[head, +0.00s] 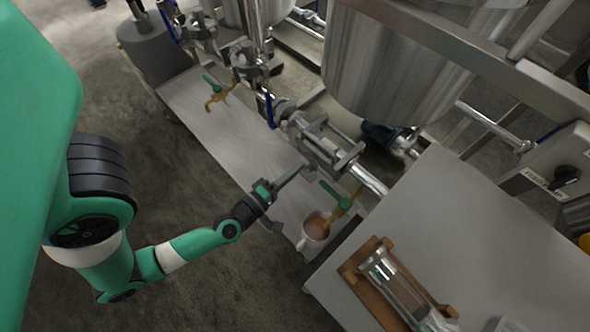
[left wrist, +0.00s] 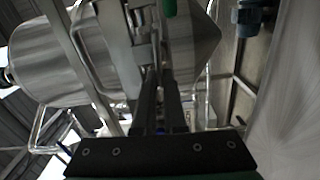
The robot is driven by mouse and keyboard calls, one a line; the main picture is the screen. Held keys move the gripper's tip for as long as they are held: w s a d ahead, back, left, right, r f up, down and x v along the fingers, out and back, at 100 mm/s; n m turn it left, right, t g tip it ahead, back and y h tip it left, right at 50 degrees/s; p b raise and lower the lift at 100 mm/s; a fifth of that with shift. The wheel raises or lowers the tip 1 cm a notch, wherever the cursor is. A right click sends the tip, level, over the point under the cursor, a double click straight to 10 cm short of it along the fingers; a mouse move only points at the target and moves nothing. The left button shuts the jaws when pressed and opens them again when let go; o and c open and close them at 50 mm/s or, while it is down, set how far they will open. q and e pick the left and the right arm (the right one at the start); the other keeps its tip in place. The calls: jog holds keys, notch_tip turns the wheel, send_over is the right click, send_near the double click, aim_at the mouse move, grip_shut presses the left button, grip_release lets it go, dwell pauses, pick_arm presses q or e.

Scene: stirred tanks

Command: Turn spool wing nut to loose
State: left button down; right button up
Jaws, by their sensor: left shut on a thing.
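The spool (head: 328,147), a clear section between metal flanges, sits in the pipe run below the large steel tank. My left gripper (head: 297,174) reaches in from the left to the near side of the spool's lower end. Its narrow dark fingers are closed together on the spool wing nut, which is mostly hidden between them. In the left wrist view the fingers (left wrist: 160,88) point up at the metal fittings under the tank. The nut is too dark and small there to tell its angle. My right gripper is not in view.
A steel tank (head: 395,65) hangs above the pipe. A second spool lies in a wooden holder (head: 367,287) on the pale table (head: 470,245). Floor at lower left is clear.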

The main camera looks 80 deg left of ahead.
pick_arm(q)
jog(key=shift+f+n, duration=0.15)
jog(key=shift+n, duration=0.25)
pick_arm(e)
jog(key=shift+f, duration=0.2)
pick_arm(q)
jog(key=c, duration=1)
grip_release()
jog(key=shift+s, duration=0.1)
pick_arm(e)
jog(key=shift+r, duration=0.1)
